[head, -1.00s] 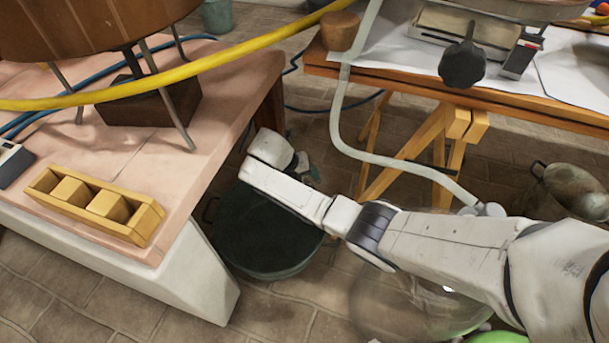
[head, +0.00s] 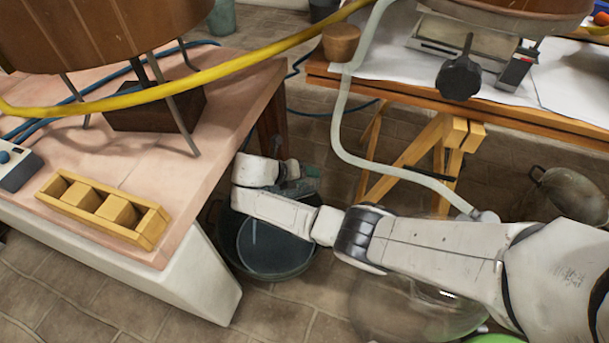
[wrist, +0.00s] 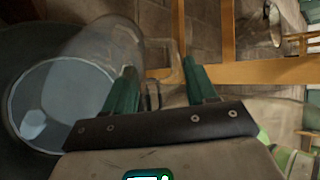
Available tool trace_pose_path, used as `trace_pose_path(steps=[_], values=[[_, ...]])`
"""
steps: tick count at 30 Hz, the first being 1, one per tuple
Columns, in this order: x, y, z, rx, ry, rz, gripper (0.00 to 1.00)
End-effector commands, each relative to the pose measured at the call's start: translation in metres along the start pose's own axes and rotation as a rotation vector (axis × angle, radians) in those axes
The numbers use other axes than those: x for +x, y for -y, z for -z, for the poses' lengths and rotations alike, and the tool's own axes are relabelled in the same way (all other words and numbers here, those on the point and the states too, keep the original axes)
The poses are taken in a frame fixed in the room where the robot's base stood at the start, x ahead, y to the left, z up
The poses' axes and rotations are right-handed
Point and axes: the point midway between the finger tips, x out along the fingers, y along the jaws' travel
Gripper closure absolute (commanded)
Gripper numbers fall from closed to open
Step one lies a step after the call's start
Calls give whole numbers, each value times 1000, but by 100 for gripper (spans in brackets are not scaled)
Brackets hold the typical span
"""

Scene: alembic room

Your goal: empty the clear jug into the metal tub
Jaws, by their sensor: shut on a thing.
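The clear jug (wrist: 105,42) shows in the wrist view, tilted over the dark metal tub (wrist: 22,50). My gripper (wrist: 160,78) has its green fingers on either side of the jug's handle and is shut on it. In the head view the tub (head: 232,262) stands on the floor between the two tables, and my gripper (head: 296,182) is above it. The jug is mostly hidden by my wrist in the head view. I cannot tell how much liquid the jug holds.
A pink-topped table (head: 225,90) with a yellow wooden holder (head: 102,212) is at left. A wooden worktable (head: 405,88) on trestles is at right. A yellow hose (head: 200,67) and a pale tube (head: 338,125) hang nearby. A big glass vessel (head: 410,305) stands below my arm.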

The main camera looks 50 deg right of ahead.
Motion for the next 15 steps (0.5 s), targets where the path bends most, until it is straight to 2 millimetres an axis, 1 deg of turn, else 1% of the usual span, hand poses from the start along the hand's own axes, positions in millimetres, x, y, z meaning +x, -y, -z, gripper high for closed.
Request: trace_pose_path(steps=[1,5,9,15], values=[[-3,0,-3,3,8,0,100],[-4,-2,-2,2,22,17,100],[-11,-9,3,10,100,116,100],[-20,-9,5,29,178,227,100]])
